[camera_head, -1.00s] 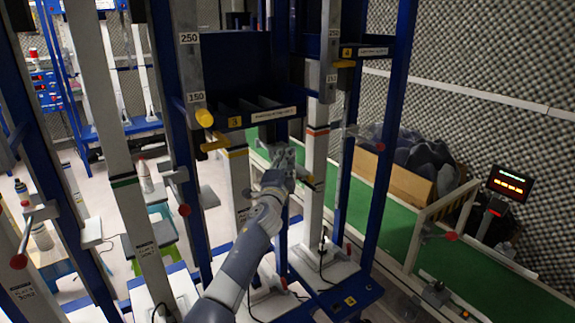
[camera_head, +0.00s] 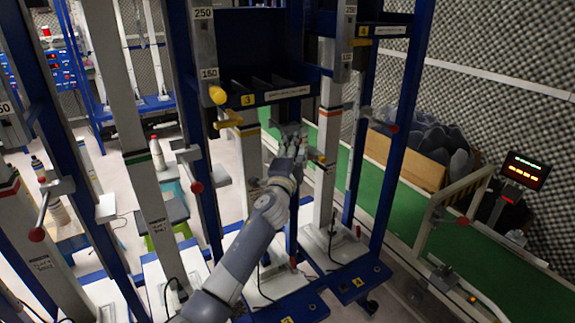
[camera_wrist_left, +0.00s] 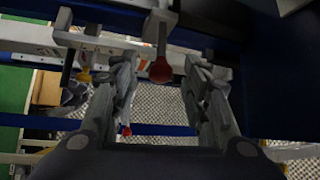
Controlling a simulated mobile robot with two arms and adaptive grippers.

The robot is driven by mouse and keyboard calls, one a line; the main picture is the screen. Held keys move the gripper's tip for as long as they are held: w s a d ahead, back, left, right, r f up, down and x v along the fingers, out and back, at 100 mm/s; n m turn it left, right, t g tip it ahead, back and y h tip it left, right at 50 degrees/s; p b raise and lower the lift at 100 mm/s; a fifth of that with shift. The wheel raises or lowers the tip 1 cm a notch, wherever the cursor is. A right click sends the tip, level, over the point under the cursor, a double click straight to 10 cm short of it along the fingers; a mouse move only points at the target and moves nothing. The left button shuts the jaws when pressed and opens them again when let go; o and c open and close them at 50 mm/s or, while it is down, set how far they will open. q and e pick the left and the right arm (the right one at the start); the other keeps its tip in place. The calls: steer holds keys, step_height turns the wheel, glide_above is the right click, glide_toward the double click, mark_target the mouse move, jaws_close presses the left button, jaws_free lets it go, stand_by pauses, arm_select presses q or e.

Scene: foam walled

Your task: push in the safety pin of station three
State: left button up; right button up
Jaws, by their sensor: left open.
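Station three carries a yellow "3" label (camera_head: 248,100) on its blue crossbar. I cannot tell for certain which is the safety pin. My left gripper (camera_head: 291,132) is open and empty, below the crossbar and to the right of the knob, apart from it. In the left wrist view, its fingers (camera_wrist_left: 160,85) are spread, and a red-ended lever (camera_wrist_left: 160,68) shows between and beyond them. My right gripper is not in view.
Blue uprights and pale columns stand close on both sides of my left arm. A red-ended lever (camera_head: 196,187) juts out to the left. Station four's label (camera_head: 363,31) is at the right. A green conveyor (camera_head: 405,195) and a cardboard box (camera_head: 405,160) lie behind.

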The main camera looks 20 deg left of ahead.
arm_select(q)
steer(key=v, duration=0.8)
steer(key=shift+s, duration=0.2)
